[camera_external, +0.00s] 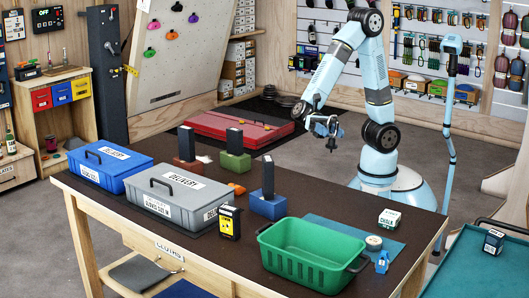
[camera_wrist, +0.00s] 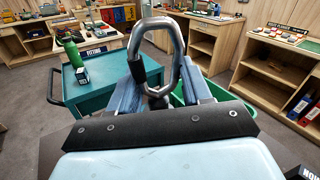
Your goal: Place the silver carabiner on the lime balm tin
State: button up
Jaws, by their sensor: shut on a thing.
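The silver carabiner (camera_wrist: 158,45) stands upright in the wrist view, its metal loop rising between the two blue fingers. My gripper (camera_wrist: 163,88) is shut on its lower part. In the external view my gripper (camera_external: 331,145) hangs in the air beyond the table's far edge, and the carabiner is too small to make out clearly there. A small round tin (camera_external: 373,243) with a pale top, likely the lime balm tin, lies on the teal mat (camera_external: 345,232) at the table's right side. My gripper is above and behind it, well apart. Nothing lies visibly on the tin.
A green crate (camera_external: 290,275) stands left of the tin, and a small blue item (camera_external: 382,262) is just in front of it. A chalk box (camera_external: 389,219) sits behind. Dark upright blocks (camera_external: 268,178), a grey case (camera_external: 175,200) and a blue case (camera_external: 105,165) fill the left.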

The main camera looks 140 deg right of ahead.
jog(key=s+a+n+g+y, duration=0.1)
jog(key=s+a+n+g, duration=0.2)
jog(key=a, duration=0.6)
jog(key=s+a+n+g+y, duration=0.1)
jog(key=s+a+g+y, duration=0.15)
jog(key=s+a, duration=0.45)
send_over(372, 240)
jog(key=shift+g+h, duration=0.25)
jog(key=shift+h, duration=0.2)
jog(key=shift+s+a+f, duration=0.1)
jog(key=shift+s+f, duration=0.05)
jog(key=shift+f, duration=12)
jog(key=o, duration=1.2)
jog(key=shift+f, duration=0.1)
jog(key=shift+c, duration=0.2)
